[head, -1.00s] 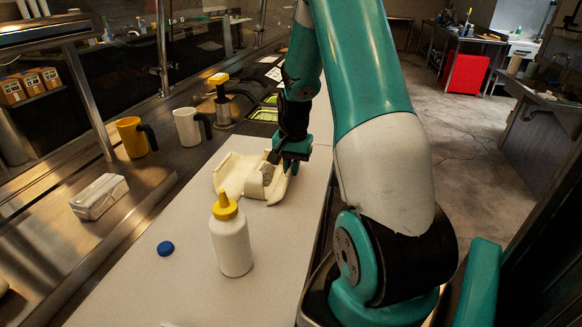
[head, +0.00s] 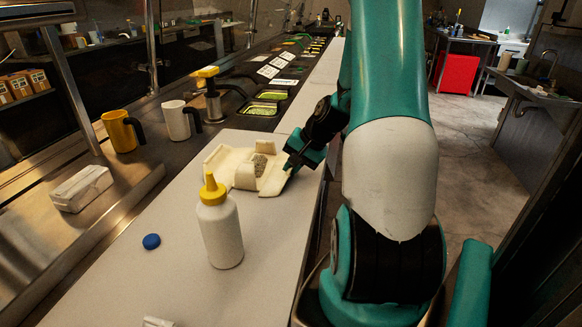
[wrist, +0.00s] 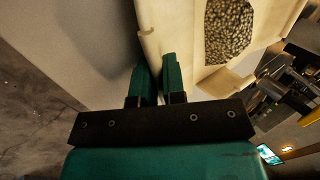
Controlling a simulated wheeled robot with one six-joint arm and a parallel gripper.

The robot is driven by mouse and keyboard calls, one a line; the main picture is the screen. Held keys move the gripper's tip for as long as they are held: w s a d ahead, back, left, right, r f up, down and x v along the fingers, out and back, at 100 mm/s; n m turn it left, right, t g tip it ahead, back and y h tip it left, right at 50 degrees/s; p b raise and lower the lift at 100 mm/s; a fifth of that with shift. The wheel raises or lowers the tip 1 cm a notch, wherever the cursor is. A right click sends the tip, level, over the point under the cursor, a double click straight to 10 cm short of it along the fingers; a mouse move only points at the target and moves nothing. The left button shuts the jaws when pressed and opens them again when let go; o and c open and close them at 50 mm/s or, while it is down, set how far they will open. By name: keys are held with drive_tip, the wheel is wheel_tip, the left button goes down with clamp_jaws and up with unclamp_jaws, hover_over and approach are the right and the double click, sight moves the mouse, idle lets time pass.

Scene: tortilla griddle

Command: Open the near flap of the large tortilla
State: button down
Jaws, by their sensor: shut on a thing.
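The large cream tortilla (head: 225,160) lies on the pale counter with a dark speckled filling (head: 260,165) showing in its middle. One flap on the left is still folded up beside the filling. The flap on my arm's side lies out to the right, low towards the counter. My gripper (head: 290,167) is at the outer edge of that right flap. In the wrist view, my two fingers (wrist: 158,70) are close together with the tortilla's edge (wrist: 150,30) between them; the filling (wrist: 229,30) shows to the right. The fingertips are partly hidden by the tortilla.
A white bottle with a yellow cap (head: 220,230) stands in front of the tortilla, and a blue cap (head: 151,241) lies left of it. A yellow mug (head: 118,132), a white mug (head: 176,122) and a wrapped block (head: 82,188) stand on the left.

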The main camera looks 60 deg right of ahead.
idle(0.3)
drive_tip(key=c, duration=1.2)
unclamp_jaws()
